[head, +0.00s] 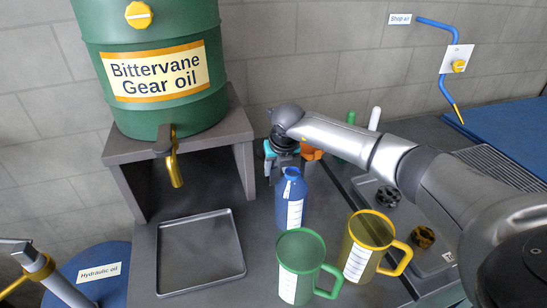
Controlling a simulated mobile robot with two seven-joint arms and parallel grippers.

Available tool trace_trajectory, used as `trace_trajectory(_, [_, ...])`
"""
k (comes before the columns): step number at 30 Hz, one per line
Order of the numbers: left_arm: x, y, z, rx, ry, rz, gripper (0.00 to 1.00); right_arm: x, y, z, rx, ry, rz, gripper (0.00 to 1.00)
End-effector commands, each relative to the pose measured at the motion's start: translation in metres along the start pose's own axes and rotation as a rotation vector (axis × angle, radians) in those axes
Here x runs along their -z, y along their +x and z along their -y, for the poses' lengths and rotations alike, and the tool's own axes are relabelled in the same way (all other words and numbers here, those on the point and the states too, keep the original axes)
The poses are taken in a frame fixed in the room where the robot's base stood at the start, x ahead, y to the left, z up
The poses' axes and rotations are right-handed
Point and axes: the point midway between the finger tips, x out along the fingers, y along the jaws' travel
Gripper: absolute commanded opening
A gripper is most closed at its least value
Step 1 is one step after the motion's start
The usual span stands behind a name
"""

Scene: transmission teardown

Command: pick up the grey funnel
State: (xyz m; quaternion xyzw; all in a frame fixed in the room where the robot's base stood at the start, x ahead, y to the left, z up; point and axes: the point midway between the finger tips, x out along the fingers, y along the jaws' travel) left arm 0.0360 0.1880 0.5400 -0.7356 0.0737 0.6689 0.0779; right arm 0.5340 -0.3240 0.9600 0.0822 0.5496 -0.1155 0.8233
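I cannot make out the grey funnel in the head view; it may be hidden behind my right gripper or the blue bottle. My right gripper (288,174) points down just behind the top of the blue bottle (291,200). Its fingers look spread apart, one showing on each side of the bottle's neck. I see nothing held between them, though the bottle covers part of the gap. My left gripper is not in view.
A green jug (300,262) and a yellow jug (368,245) stand in front of the bottle. An empty grey tray (240,240) lies below the green drum's tap (174,165). A parts tray (432,262) is at right, partly under my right arm.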

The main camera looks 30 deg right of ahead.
Motion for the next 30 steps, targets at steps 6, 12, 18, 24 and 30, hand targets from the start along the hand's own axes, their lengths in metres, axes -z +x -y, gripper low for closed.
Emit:
trace_trajectory(6, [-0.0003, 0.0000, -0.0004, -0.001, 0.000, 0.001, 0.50, -0.0002, -0.0001, -0.0002, -0.001, 0.000, 0.001, 0.23])
trace_trajectory(12, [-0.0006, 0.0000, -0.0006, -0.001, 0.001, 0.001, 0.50, -0.0003, -0.0001, -0.0003, -0.001, 0.000, 0.001, 0.01])
trace_trajectory(18, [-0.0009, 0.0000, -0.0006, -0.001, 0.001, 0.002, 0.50, -0.0009, -0.0002, 0.0021, 0.004, 0.001, 0.002, 0.00])
trace_trajectory(24, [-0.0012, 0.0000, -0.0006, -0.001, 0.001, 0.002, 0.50, -0.0017, -0.0004, 0.0049, 0.010, 0.003, 0.003, 0.00])
trace_trajectory(30, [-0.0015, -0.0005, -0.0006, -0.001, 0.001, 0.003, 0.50, -0.0041, -0.0047, 0.0061, 0.012, 0.006, 0.004, 0.00])
